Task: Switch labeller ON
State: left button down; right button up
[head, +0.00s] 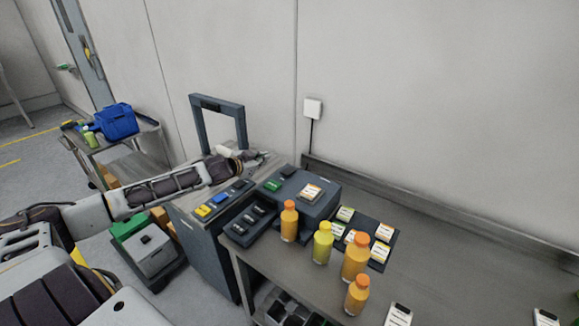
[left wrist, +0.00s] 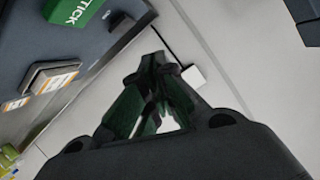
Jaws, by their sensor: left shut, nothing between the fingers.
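The labeller appears to be the dark grey box (head: 322,207) on the bench, with a green label (head: 273,185), a small black part and a label stack (head: 311,191) on top. In the left wrist view the green label (left wrist: 72,10) reads "TICK", cut off by the frame edge. My left gripper (head: 255,156) is just behind and left of this box, in the air, apart from it. In the left wrist view its fingers (left wrist: 155,65) are together and empty. The switch's state cannot be told. My right gripper is not in view.
Orange and yellow bottles (head: 356,257) stand in front of the box. Label stacks (head: 381,232) lie on a dark mat to its right. A cabinet with yellow and blue blocks (head: 204,211) and a tall dark frame (head: 242,128) stand left. The wall is close behind.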

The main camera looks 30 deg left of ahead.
pick_arm(q)
jog(key=shift+d+f+n, duration=0.1)
jog(key=shift+d+n, duration=0.55)
jog(key=shift+n, duration=0.4)
jog(key=shift+d+n, duration=0.6)
jog(key=shift+n, duration=0.45)
jog(key=shift+w+f, duration=0.1)
jog(key=shift+w, duration=0.25)
jog(key=p, duration=0.1)
send_over(284, 173)
jog(key=shift+s+f, duration=0.1)
jog(key=shift+f, duration=1.55)
jog(key=shift+s+f+p, duration=0.15)
jog(key=shift+f+p, duration=0.1)
jog(key=shift+f, duration=0.8)
jog(key=shift+s+f+p, duration=0.1)
jog(key=shift+f+p, duration=0.1)
jog(key=shift+f, duration=0.8)
